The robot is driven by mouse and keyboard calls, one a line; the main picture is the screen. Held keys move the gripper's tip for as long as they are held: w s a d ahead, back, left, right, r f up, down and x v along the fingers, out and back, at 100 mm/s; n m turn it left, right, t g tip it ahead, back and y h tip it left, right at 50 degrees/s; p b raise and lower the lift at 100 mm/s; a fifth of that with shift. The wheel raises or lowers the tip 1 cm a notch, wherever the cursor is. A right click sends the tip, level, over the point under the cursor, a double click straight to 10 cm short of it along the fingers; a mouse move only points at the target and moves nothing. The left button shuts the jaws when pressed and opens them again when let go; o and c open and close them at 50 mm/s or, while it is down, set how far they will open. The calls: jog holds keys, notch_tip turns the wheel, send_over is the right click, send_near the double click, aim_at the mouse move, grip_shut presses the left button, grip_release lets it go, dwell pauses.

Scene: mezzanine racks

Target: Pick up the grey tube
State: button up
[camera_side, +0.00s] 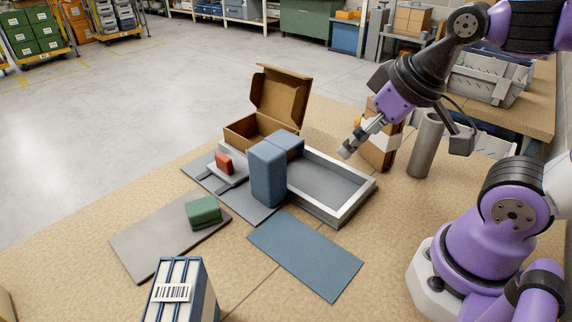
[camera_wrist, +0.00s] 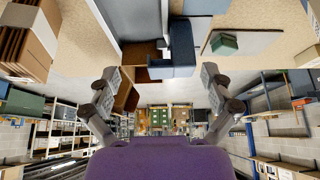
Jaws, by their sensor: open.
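The grey tube (camera_side: 426,146) stands upright on the tan worktop, right of the brown and white carton, in the side view. I cannot make it out in the wrist view. My gripper (camera_side: 346,152) is above the grey tray's far right part, left of the carton and apart from the tube. Its fingers point down and to the left. In the wrist view the two fingers (camera_wrist: 160,76) are spread wide with nothing between them.
A carton (camera_side: 376,152) stands between my gripper and the tube. The shallow tray (camera_side: 337,211), tall blue block (camera_side: 267,175), open cardboard box (camera_side: 280,93), red block (camera_side: 224,163) and green block (camera_side: 203,211) lie leftward. The blue mat (camera_side: 305,253) is bare.

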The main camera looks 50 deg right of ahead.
jog(key=m+g, duration=0.7)
jog(key=m, duration=2.6)
send_over(432, 133)
jog(key=w+d, duration=0.2)
jog(key=f, duration=0.3)
jog(key=s+f, duration=0.1)
jog(key=f, duration=0.5)
jog(key=shift+s+d, duration=0.2)
jog(key=shift+s, duration=0.1)
jog(key=c, duration=1.2)
